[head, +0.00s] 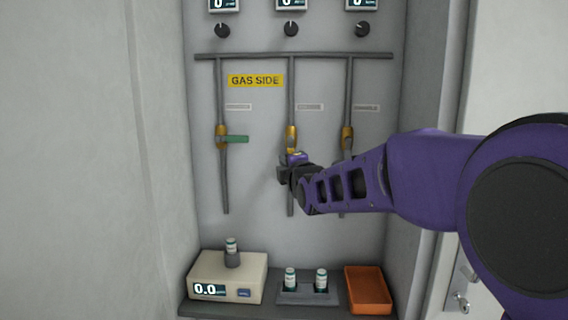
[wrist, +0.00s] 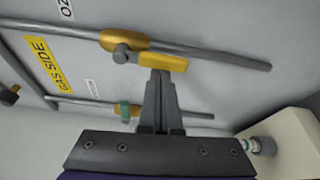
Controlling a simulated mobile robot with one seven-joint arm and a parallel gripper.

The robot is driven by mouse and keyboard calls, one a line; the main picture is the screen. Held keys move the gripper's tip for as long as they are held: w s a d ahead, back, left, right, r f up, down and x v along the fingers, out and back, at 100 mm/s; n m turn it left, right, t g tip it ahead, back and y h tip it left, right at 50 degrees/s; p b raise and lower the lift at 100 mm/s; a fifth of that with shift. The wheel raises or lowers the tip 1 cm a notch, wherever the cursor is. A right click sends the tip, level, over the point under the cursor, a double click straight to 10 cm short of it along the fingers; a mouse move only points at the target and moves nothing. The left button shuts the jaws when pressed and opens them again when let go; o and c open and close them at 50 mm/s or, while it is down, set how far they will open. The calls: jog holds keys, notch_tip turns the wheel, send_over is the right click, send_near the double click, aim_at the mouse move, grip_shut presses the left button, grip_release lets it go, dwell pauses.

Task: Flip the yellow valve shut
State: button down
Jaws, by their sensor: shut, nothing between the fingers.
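The yellow valve (head: 291,137) sits on the middle vertical pipe; its body also shows in the wrist view (wrist: 124,40). In the wrist view its yellow handle (wrist: 163,62) lies roughly along the pipe, pointing away from the header pipe. My gripper (head: 284,172) is just below the valve body in the head view. In the wrist view its fingers (wrist: 160,73) are shut together and empty, with the tips at the side of the handle. Whether they touch it I cannot tell. In the head view the handle is mostly hidden by my gripper.
The left pipe's valve has a green handle (head: 236,139) turned across it. The right pipe's valve (head: 347,138) is close behind my arm. Below stand a meter box (head: 205,268), a vial holder (head: 305,297) and an orange tray (head: 368,290). Cabinet side walls bound the space.

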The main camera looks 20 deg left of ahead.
jog(key=shift+d+n+b, duration=0.25)
jog(key=shift+n+b, duration=0.1)
jog(key=shift+n, duration=0.15)
jog(key=d+r+n+h, duration=0.1)
jog(key=n+h, duration=0.1)
jog(key=n, duration=0.1)
jog(key=w+d+r+n+h+p, duration=0.1)
jog(key=d+n+h, duration=0.1)
jog(key=n, duration=0.2)
jog(key=d+r+n+g+h+p, duration=0.1)
jog(key=d+n+h, duration=0.1)
jog(key=n, duration=0.2)
jog(key=shift+w+d+r, duration=0.1)
jog(key=shift+w+r, duration=0.1)
dwell(0.4)
jog(key=shift+r+p, duration=0.1)
jog(key=shift+p, duration=0.2)
dwell(0.4)
